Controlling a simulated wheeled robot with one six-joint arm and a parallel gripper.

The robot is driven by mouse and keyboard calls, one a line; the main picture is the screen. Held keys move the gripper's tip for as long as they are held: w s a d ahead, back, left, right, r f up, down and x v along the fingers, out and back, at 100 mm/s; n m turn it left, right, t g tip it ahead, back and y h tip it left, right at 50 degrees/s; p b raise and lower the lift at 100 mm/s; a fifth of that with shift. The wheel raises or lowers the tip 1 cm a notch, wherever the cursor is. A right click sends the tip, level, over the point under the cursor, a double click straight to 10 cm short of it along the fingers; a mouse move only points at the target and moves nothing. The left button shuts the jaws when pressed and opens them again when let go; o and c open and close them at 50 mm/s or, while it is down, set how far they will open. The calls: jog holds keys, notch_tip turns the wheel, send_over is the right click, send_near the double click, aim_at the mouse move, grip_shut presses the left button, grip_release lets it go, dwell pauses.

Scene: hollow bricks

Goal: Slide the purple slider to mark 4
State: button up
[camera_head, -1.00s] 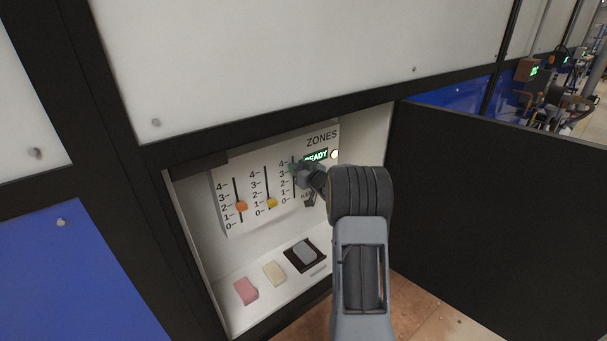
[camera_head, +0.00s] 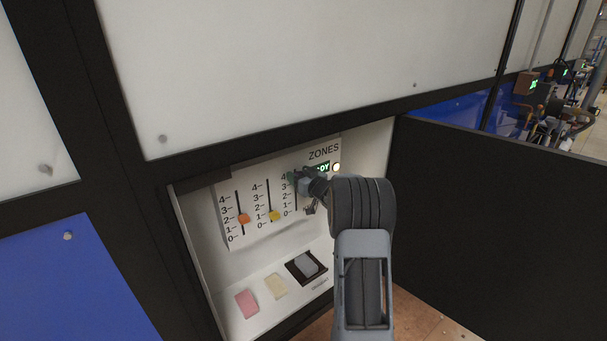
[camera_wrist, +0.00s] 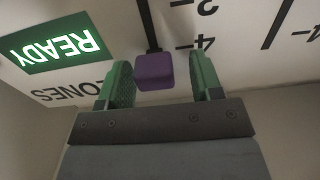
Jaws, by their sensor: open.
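The purple slider (camera_wrist: 154,72) is a small block at the upper end of its dark slot in the wrist view, where the panel appears upside down. It is close to the printed 4 mark (camera_wrist: 196,44); the angle hides its exact alignment. My gripper (camera_wrist: 160,82) is open, with one green finger on each side of the slider and a visible gap on both sides. In the head view my gripper (camera_head: 296,181) is at the top of the rightmost slot and hides the purple slider.
An orange slider (camera_head: 244,218) and a yellow slider (camera_head: 274,216) are in the slots to the left. A lit READY sign (camera_wrist: 58,43) is close beside my gripper. Pink, cream and grey blocks are on the ledge below. A dark open door (camera_head: 480,230) stands on the right.

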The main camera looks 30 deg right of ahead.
jog(key=shift+s+d, duration=0.1)
jog(key=s+d+b, duration=0.1)
jog(key=s+b, duration=0.1)
jog(key=s, duration=1.1)
jog(key=shift+s, duration=0.35)
jog(key=shift+d, duration=0.1)
